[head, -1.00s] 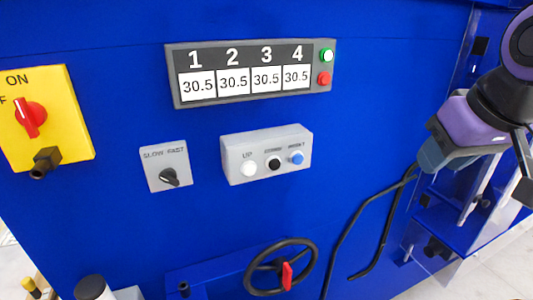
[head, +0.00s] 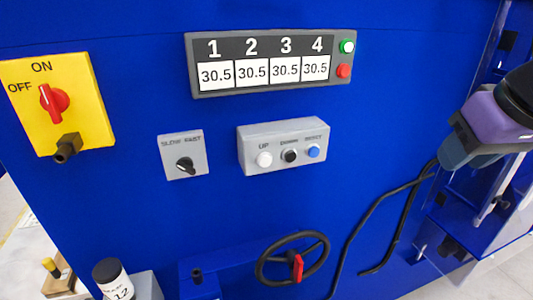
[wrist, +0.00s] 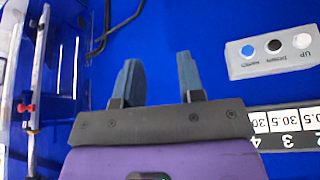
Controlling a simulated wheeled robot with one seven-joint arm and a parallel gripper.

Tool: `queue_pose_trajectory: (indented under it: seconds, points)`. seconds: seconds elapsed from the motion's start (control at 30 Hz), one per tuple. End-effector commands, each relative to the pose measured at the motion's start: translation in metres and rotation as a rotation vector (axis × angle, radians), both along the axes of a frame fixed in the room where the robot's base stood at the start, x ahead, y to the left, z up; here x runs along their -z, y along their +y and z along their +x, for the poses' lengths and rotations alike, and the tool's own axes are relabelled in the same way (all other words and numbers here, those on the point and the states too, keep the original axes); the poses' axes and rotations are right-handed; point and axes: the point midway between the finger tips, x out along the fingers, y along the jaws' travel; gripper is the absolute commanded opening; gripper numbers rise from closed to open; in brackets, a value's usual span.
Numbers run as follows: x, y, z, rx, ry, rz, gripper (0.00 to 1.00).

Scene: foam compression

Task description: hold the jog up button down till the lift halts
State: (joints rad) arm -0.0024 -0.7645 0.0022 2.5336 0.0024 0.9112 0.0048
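The grey button box (head: 282,136) on the blue machine face carries a white UP button (head: 264,159), a black DOWN button (head: 289,156) and a blue RESET button (head: 313,151). The UP button (wrist: 302,41) also shows at the right of the wrist view. None is touched. My gripper (head: 453,153) is at the right of the head view, well to the right of the box. In the wrist view its two fingers (wrist: 160,75) stand apart with nothing between them. The display (head: 270,68) reads 30.5 in all four windows.
A SLOW/FAST selector (head: 184,156) sits left of the box. A yellow ON/OFF switch (head: 60,103) is at the far left. A black handwheel (head: 292,258) with a red handle is below. Dark cables (head: 385,225) hang at right. The face between box and gripper is clear.

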Motion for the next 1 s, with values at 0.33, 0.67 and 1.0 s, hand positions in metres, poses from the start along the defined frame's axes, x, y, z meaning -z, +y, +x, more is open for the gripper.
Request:
queue_pose_trajectory:
  seconds: [0.33,0.67,1.0]
  points:
    - [0.0000,0.0000,0.0000,0.000,0.000,0.000,0.36]
    - [0.0000,0.0000,0.0000,0.000,0.000,0.000,0.00]
    - [0.0000,0.0000,0.0000,0.000,0.000,0.000,0.00]
